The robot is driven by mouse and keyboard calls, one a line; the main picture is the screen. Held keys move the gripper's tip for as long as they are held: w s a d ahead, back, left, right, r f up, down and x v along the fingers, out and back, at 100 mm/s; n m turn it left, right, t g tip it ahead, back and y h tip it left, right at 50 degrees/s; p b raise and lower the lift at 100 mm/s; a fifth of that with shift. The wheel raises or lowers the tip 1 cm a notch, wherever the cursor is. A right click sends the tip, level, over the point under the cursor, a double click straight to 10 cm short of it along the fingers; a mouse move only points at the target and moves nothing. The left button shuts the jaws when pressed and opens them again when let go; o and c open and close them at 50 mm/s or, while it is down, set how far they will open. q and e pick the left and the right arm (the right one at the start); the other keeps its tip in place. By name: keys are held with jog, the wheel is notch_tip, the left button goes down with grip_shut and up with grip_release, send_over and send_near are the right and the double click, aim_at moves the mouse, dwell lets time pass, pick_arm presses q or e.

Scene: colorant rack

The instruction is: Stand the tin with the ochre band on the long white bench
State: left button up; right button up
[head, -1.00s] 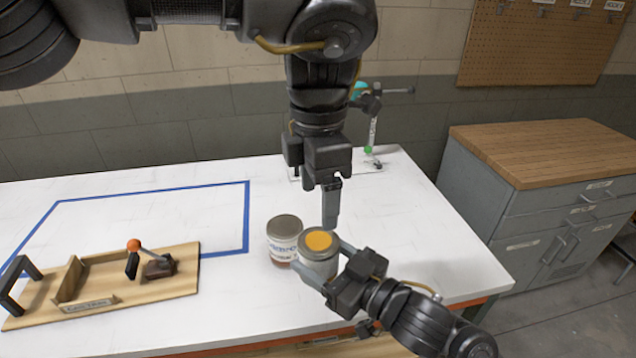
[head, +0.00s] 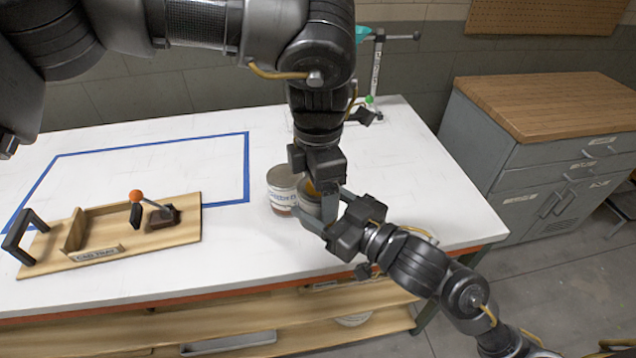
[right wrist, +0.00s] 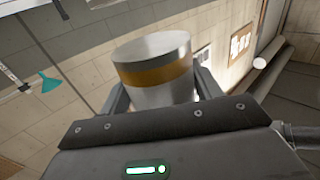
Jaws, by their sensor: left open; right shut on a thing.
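The tin with the ochre band (head: 308,203) is upright at the right part of the long white bench (head: 240,240). In the right wrist view the tin (right wrist: 157,72) is silver with an ochre band. My right gripper (head: 322,208) is shut on its sides; its two fingers flank it in the right wrist view. My left gripper (head: 319,188) points down from above, open, with its fingers at the tin's top and side, partly covering the tin. I cannot tell whether it touches. The tin's base is hidden, so contact with the bench is unclear.
Another tin with a white label (head: 283,192) stands close on the left. A wooden tray (head: 115,235) with an orange-knobbed lever is at the left, near a blue tape outline (head: 150,146). A clamp stand (head: 375,70) is at the back. A grey cabinet (head: 540,165) stands right.

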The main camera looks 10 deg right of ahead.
pick_arm(q)
jog(key=c, duration=0.9)
pick_arm(e)
jog(key=o, duration=1.1)
jog(key=shift+o, duration=0.2)
